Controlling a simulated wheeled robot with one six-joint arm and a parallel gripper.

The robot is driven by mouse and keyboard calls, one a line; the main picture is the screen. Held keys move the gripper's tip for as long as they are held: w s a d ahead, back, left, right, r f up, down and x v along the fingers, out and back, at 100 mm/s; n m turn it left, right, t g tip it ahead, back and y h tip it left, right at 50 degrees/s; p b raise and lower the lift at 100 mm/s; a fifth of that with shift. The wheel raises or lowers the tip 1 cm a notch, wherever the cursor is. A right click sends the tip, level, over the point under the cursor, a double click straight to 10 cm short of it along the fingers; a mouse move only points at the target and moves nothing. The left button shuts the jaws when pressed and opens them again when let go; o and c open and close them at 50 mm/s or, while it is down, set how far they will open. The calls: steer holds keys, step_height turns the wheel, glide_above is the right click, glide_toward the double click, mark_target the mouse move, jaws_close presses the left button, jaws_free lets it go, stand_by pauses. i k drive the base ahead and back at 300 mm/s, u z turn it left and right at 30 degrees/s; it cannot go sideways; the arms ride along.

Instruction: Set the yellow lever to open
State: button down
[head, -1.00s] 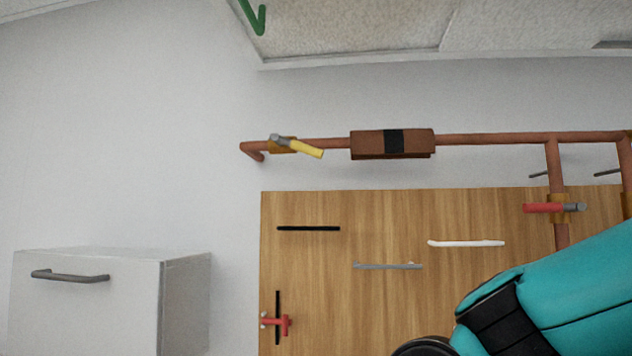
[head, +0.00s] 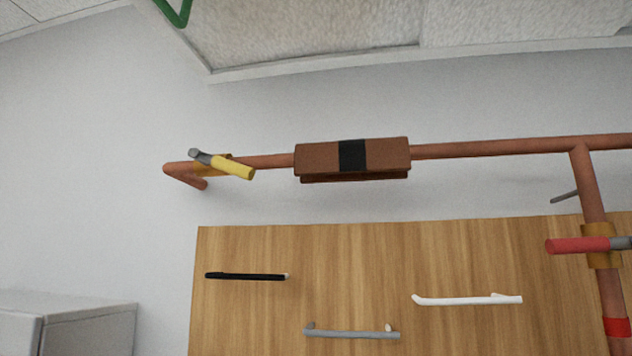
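The yellow lever (head: 232,167) is in the head view, left of the middle. It has a grey metal end at its upper left and a yellow grip sloping down to the right. It sits on a brass-coloured valve body (head: 209,170) near the left end of a copper pipe (head: 500,148). The lever is tilted slightly from the pipe's line, with its yellow end a little below the pipe. My gripper is not in view.
A brown box with a black band (head: 352,158) sits on the pipe. A red lever (head: 580,245) is on a vertical pipe at right. Below is a wooden panel (head: 400,260) with black, grey and white handles. A white cabinet (head: 85,325) stands lower left.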

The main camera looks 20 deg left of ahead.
mark_target(228, 166)
steer(key=z, duration=0.1)
steer(key=k, duration=0.95)
steer(key=u, duration=1.65)
